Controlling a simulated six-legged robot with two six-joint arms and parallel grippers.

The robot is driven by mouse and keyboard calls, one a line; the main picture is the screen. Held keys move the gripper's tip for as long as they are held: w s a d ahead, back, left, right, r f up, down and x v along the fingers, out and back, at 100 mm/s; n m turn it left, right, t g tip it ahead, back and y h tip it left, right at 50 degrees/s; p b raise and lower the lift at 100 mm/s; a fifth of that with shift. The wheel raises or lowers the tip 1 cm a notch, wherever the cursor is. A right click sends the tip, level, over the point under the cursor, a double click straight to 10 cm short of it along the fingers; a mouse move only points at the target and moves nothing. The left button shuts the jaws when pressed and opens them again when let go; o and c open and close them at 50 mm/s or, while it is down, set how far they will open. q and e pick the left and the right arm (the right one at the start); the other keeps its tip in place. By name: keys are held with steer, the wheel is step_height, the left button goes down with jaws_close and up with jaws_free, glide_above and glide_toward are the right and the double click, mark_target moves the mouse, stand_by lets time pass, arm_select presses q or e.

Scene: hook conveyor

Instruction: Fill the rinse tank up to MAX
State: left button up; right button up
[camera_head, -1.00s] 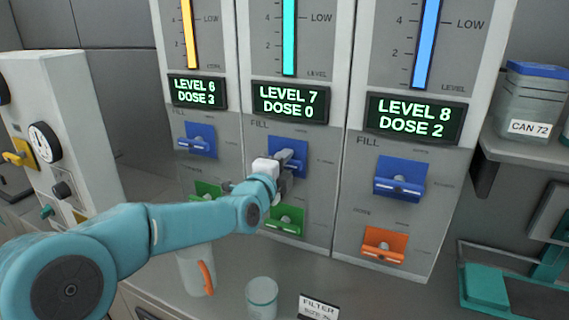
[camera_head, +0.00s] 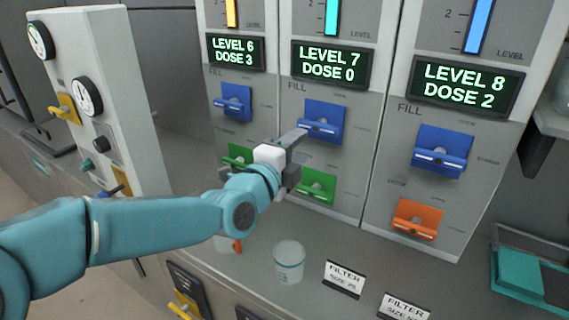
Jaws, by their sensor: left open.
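Three grey tank panels stand side by side. Their displays read LEVEL 6 DOSE 3 (camera_head: 236,53), LEVEL 7 DOSE 0 (camera_head: 330,63) and LEVEL 8 DOSE 2 (camera_head: 467,84). Each has a blue FILL lever: left (camera_head: 233,102), middle (camera_head: 325,117), right (camera_head: 442,149). Lower levers are green at left (camera_head: 238,154), green in the middle (camera_head: 318,186) and orange at right (camera_head: 417,218). No rinse label or MAX mark is readable. My left gripper (camera_head: 298,141) is open, just left of and below the middle blue lever; contact is unclear. My right gripper is out of view.
A clear jar (camera_head: 289,261) stands on the counter below the middle panel, near two FILTER signs (camera_head: 344,279). A pitcher is mostly hidden behind my left arm. A gauge box (camera_head: 107,60) with a yellow lever (camera_head: 67,108) stands at left. A teal tray (camera_head: 517,270) lies at right.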

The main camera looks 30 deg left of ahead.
arm_select(q)
steer(key=s, duration=0.5)
steer(key=shift+d, duration=0.15)
steer(key=shift+w, duration=0.1)
stand_by(1.1)
